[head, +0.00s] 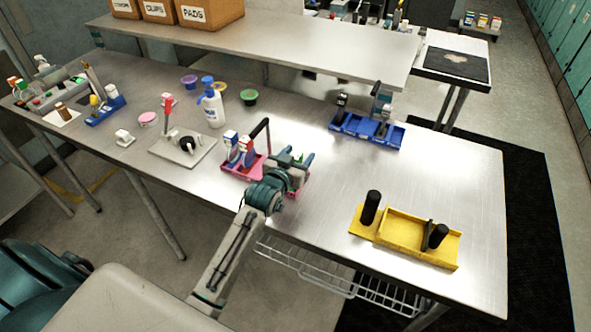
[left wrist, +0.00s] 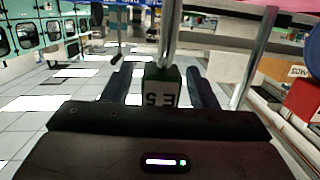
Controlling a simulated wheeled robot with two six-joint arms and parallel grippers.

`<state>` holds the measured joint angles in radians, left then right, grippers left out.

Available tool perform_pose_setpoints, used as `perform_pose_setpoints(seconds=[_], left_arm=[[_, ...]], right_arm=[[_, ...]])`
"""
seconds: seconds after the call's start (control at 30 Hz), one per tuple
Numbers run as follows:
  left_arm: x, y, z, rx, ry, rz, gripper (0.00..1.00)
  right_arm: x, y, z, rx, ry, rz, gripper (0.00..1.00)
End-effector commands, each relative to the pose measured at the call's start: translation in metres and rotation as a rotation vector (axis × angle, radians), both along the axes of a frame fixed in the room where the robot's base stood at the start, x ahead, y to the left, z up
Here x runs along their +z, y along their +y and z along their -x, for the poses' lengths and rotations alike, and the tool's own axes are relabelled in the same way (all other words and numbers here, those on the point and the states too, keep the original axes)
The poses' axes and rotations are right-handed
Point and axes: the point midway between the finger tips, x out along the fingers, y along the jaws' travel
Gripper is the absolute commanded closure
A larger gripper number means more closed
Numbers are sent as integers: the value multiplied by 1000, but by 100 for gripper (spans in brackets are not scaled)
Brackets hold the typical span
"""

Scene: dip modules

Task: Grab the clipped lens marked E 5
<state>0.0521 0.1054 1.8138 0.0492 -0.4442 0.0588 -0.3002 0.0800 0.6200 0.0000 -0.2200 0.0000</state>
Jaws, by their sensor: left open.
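My left gripper (head: 300,164) is over the right end of the pink tray (head: 234,170) on the steel table. In the left wrist view its two dark fingers (left wrist: 160,84) stand apart, on either side of a small dark green block with a white label (left wrist: 161,100). The label reads E 5 upside down. A gap shows between each finger and the block. A grey metal rod rises in front of the block. In the head view my gripper and wrist hide most of this block. My right gripper is not in view.
Other lenses with blue and white parts (head: 238,147) stand in the pink tray's left side. A blue tray (head: 366,130) stands behind to the right, and a yellow tray (head: 418,238) with black cylinders at front right. A white bottle (head: 213,110) stands behind.

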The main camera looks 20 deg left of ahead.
Motion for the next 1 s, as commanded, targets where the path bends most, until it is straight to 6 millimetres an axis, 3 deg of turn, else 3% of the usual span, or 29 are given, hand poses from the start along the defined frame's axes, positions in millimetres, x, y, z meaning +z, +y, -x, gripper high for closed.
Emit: perform_pose_setpoints(seconds=[0.27, 0.57, 1.0], left_arm=[[-2, 0, -4, 0, 0, 0, 47], [-2, 0, -4, 0, 0, 0, 100], [7, 0, -4, 0, -4, 0, 100]], right_arm=[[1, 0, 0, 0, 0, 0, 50], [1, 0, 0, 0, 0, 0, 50], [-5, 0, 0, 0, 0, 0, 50]])
